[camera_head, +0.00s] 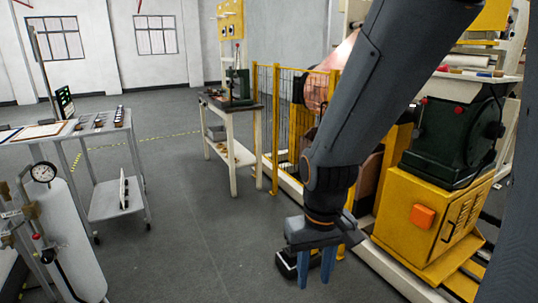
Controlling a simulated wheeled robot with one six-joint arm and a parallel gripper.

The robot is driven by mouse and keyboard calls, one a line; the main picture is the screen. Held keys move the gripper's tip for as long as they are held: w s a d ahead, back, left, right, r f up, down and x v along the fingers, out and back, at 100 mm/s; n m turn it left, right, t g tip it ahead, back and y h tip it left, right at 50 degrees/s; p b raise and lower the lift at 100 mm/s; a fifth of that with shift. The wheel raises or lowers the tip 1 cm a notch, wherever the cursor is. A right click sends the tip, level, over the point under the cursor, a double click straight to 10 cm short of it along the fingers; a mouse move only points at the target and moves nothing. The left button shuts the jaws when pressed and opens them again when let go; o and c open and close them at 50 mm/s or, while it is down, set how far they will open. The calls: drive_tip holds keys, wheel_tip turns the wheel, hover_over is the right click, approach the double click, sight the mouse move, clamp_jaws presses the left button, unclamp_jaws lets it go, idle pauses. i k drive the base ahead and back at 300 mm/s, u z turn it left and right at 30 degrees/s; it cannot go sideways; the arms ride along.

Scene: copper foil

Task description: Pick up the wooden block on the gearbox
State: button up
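My gripper (315,272) hangs at the lower middle, pointing down over the grey floor. Its two blue fingers stand apart with nothing seen between them. A dark green machine housing (455,135), which looks like the gearbox, sits on a yellow base (418,232) at the right. My gripper is to the left of it and lower in the picture, apart from it. A pale flat top (462,89) lies over the housing. I cannot make out a wooden block there. My arm hides part of the machinery behind it.
A yellow mesh fence (290,110) stands behind my arm. A workbench (232,112) with a green machine is beyond it. At the left are a grey cart (115,195) and a white gas cylinder (70,235) with a gauge. The floor between is clear.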

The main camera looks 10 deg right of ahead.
sight(498, 73)
drive_tip(key=i, duration=2.15)
drive_tip(key=z, duration=3)
drive_tip(key=i, duration=0.65)
drive_tip(key=u, duration=0.5)
